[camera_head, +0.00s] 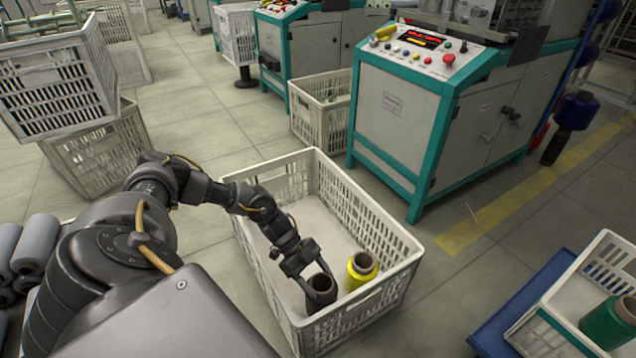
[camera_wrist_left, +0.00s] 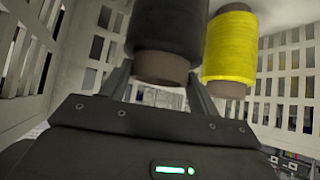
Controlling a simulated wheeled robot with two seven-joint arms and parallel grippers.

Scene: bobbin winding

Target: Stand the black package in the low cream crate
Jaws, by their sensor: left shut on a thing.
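The low cream crate (camera_head: 345,322) stands on the floor with slotted walls and an open top. The black package (camera_head: 322,288), black yarn on a brown tube, is upright inside it near the front end. My left gripper (camera_head: 306,276) reaches down into the crate and is shut on the black package. In the left wrist view the black package (camera_wrist_left: 168,28) sits between the two fingers, its brown tube end showing. I cannot tell whether its base touches the crate floor. My right gripper is not in view.
A yellow package (camera_head: 362,268) stands in the crate just right of the black one, a small gap between them. The back of the crate is empty. A teal-and-grey machine (camera_head: 405,110) stands behind. Another crate (camera_head: 560,335) with a green package (camera_head: 610,322) is at right.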

